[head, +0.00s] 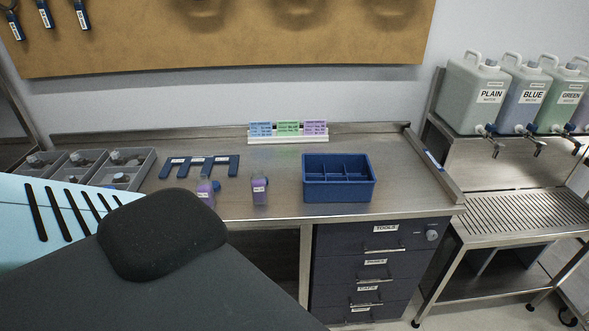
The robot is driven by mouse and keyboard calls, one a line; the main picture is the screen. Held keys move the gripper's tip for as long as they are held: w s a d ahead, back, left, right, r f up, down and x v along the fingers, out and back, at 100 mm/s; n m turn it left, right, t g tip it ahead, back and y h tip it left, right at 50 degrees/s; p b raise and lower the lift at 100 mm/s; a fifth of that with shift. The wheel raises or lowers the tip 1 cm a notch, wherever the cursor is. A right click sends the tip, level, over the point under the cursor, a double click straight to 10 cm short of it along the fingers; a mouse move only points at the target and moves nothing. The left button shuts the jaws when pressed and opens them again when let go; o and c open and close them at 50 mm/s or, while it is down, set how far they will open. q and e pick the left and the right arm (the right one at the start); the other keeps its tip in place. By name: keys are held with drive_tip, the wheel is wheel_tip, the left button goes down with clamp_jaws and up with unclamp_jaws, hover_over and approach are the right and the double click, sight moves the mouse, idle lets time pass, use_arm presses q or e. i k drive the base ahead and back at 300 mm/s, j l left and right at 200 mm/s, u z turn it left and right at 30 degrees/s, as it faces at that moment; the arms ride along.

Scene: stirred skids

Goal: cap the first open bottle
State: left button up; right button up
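Two small bottles with purple contents and white labels stand upright near the front edge of the steel bench. The left bottle (205,189) has its lower part close to or behind the dark shape in the foreground. The right bottle (260,190) stands clear of it, left of the blue divided box (339,186). Their tops are too small to tell whether either is capped. A drawer with a label that seems to read CAPS (367,289) is shut under the bench. Neither of my grippers is in view.
Grey bins (118,177) with small items stand at the bench's left. A blue slotted rack (200,166) lies behind the bottles. A card stand (288,139) is at the back. Water jugs (477,92) stand on the right. Bench around the right bottle is free.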

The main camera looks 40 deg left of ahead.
sight(258, 180)
drive_tip(key=k+j+z, duration=0.15)
drive_tip(key=j+z, duration=0.25)
drive_tip(key=k+j+z, duration=0.2)
drive_tip(key=j+z, duration=0.15)
drive_tip(key=k+j+z, duration=0.45)
drive_tip(key=k+j, duration=0.7)
drive_tip(key=k+j+z, duration=0.1)
drive_tip(key=k+j, duration=0.4)
drive_tip(key=k, duration=0.2)
